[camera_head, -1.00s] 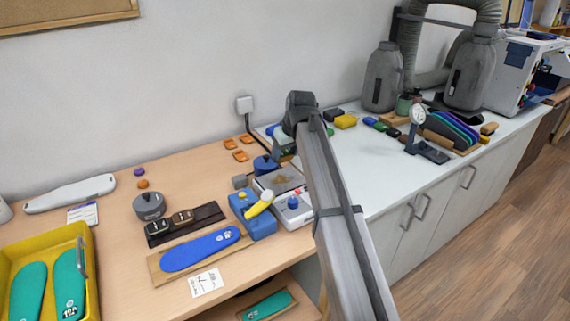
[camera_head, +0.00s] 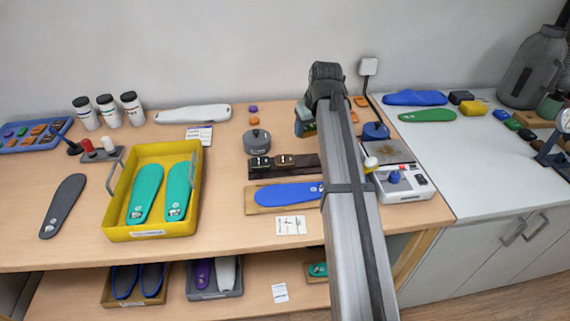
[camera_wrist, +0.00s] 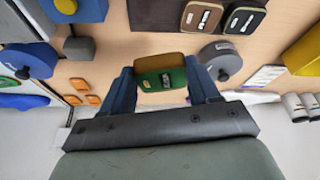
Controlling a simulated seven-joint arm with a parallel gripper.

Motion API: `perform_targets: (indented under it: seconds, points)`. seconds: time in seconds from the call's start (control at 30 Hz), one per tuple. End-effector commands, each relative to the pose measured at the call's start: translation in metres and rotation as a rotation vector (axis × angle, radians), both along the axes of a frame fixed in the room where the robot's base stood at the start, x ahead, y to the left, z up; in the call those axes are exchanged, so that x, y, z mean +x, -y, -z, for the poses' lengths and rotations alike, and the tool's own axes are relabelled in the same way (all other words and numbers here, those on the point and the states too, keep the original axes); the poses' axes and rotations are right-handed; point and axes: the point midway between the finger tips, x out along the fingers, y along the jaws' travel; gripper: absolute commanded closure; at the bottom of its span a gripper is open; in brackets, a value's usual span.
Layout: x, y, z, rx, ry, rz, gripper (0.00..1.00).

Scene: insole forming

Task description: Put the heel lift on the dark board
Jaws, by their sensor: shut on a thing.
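My gripper (camera_wrist: 159,74) is shut on a heel lift (camera_wrist: 165,80), a small block with a green layer, a tan layer and a dark label. In the head view my gripper (camera_head: 306,130) is above the wooden bench, behind the dark board; the held lift is hard to make out there. The dark board (camera_head: 309,164) lies flat, with two dark heel lifts, one black (camera_head: 260,163) and one brown (camera_head: 284,160), on its left and middle. Its right part looks bare, partly behind my arm. In the wrist view the board (camera_wrist: 155,14) is at the top edge, apart from the held lift.
A blue insole on a wooden board (camera_head: 252,208) lies in front of the dark board. A round grey tin (camera_head: 257,142) stands behind its left end. A yellow tray (camera_head: 112,222) with teal insoles is to the left. A scale (camera_head: 405,186) stands right of my arm.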

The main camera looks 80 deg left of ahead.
Motion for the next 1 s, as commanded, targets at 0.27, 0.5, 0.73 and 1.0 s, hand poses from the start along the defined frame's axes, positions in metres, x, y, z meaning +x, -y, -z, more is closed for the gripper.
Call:
perform_targets:
  seconds: [0.27,0.5,0.73,1.0]
  points:
    - [0.004,0.018,0.007,0.016,0.003,0.142,0.68]
    - [0.006,0.015,0.008,0.025,-0.023,0.232,0.68]
    - [0.006,0.016,0.035,0.022,-0.027,0.241,0.68]
    - [0.006,0.015,0.069,0.024,-0.027,0.239,0.68]
